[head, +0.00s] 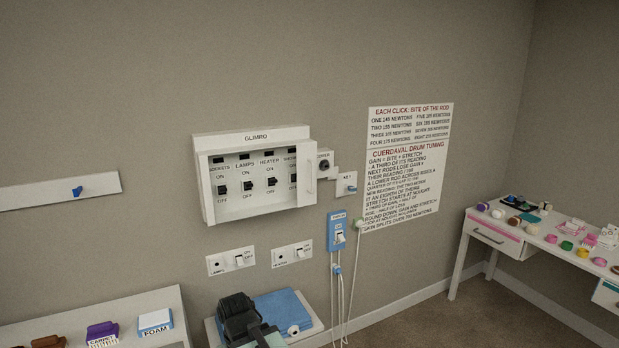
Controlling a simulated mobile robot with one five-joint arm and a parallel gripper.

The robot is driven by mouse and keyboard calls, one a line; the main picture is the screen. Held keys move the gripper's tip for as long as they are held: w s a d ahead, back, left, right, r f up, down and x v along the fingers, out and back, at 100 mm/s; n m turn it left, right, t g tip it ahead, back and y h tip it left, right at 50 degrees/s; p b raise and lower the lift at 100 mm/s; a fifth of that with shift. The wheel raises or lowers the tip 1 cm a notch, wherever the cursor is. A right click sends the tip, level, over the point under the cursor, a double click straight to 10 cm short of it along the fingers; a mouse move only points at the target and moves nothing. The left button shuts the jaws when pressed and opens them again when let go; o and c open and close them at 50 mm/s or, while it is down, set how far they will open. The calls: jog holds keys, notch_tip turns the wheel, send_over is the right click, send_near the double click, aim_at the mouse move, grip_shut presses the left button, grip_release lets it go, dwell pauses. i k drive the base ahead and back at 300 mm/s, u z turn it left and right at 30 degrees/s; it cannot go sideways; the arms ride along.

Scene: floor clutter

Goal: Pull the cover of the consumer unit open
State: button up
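The consumer unit (205,185) is a white wall box marked GLIMRO. Its front shows a row of black switches labelled for sockets, lamps, heater and one more partly hidden label. A pale cover panel (309,172) with a vertical handle stands at its right end and overlaps the last switch. I cannot tell whether the cover slides or swings. A dark jointed form at the bottom, which looks like my gripper (240,318), is below the unit and apart from it. Its fingers cannot be made out.
Lamp and heater switch plates (231,260) are below the unit. A blue switch box (340,231) with hanging cords is to the right. A blue case (285,311) lies on a low stand. Cluttered tables stand at lower left (160,297) and right (480,232).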

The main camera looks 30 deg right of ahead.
aim_at(307, 148)
jog(key=u, duration=0.05)
jog(key=i, duration=0.95)
jog(key=z, duration=0.05)
